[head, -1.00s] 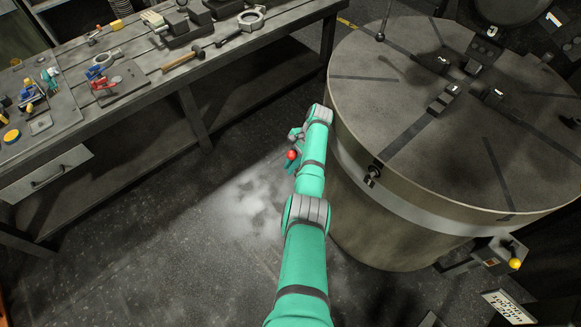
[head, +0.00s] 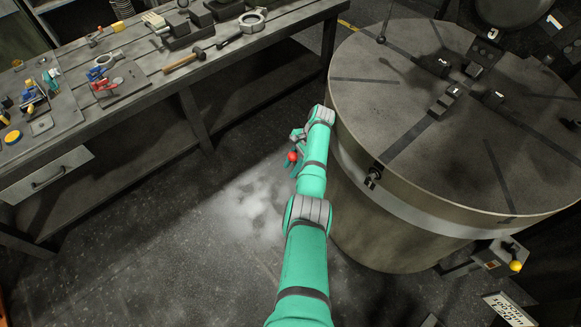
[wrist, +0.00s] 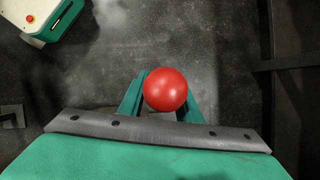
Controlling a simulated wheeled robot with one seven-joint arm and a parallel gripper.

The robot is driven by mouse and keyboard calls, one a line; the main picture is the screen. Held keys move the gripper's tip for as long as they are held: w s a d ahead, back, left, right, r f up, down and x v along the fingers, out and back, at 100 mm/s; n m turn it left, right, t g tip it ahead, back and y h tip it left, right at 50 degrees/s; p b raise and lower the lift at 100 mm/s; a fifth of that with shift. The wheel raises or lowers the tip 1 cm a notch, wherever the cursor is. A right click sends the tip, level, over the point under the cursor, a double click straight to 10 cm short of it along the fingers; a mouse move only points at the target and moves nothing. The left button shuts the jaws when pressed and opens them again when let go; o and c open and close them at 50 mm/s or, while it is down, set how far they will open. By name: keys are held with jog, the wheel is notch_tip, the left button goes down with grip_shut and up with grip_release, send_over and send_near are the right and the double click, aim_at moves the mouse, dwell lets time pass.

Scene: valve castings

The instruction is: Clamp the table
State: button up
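The round table (head: 400,95) is a large grey disc on a drum-like base at the right of the head view, with dark slots and numbered black blocks. My gripper (head: 291,168) is low beside its left side, pointing down. A red ball knob (head: 292,157) sits between its teal fingers. The wrist view shows the red ball (wrist: 165,90) close up, with a finger (wrist: 130,97) against its left and another at its right. My gripper looks shut on it. Whatever the ball is fixed to is hidden behind it. A black fitting (head: 374,177) is on the drum's side.
A workbench (head: 140,70) with a hammer (head: 184,62) and several tools runs along the upper left. A yellow-knobbed lever (head: 515,266) stands low at the drum's right. Dark floor (head: 225,165) lies open between bench and drum.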

jog(key=shift+v, duration=3.8)
